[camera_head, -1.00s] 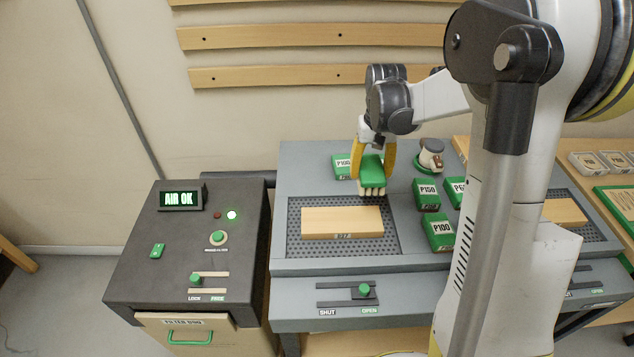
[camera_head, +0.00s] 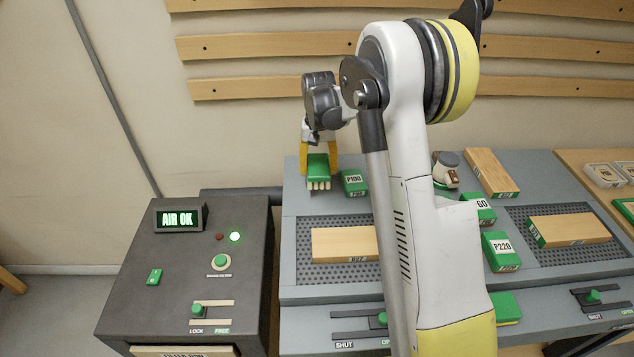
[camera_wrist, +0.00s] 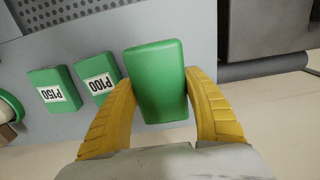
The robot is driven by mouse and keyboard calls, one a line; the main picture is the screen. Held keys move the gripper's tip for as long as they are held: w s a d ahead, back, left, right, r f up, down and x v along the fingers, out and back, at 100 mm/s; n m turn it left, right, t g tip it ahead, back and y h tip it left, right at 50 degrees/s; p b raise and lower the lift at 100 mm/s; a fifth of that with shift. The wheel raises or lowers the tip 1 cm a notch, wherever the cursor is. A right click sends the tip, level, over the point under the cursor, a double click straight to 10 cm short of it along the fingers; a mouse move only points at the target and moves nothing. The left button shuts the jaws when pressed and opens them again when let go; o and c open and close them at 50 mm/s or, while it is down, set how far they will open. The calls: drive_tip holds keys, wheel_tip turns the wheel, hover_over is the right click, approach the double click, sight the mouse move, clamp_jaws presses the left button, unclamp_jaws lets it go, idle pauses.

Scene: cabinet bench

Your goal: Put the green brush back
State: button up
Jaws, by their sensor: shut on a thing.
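My gripper (camera_head: 318,160) is shut on the green brush (camera_head: 318,170). The brush has a green back and pale bristles pointing down. It is at the back left corner of the grey bench (camera_head: 292,240), left of the green P100 block (camera_head: 354,182). In the wrist view, the brush's green back (camera_wrist: 157,82) sits between the two yellow fingers. The head view does not show clearly whether the bristles touch the bench top.
A wooden board (camera_head: 344,243) lies on the left perforated panel. The dark control box (camera_head: 130,270) stands left of the bench. Wooden slats (camera_head: 250,88) run along the back wall. Green P150 (camera_wrist: 53,92) and P100 (camera_wrist: 97,78) blocks show in the wrist view.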

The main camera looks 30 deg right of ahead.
wheel_tip(320, 180, down, 4)
drive_tip(key=shift+w+a+f+b, duration=0.1)
drive_tip(key=shift+f+b, duration=0.05)
drive_tip(key=shift+b, duration=0.75)
drive_tip(key=o, duration=1.1)
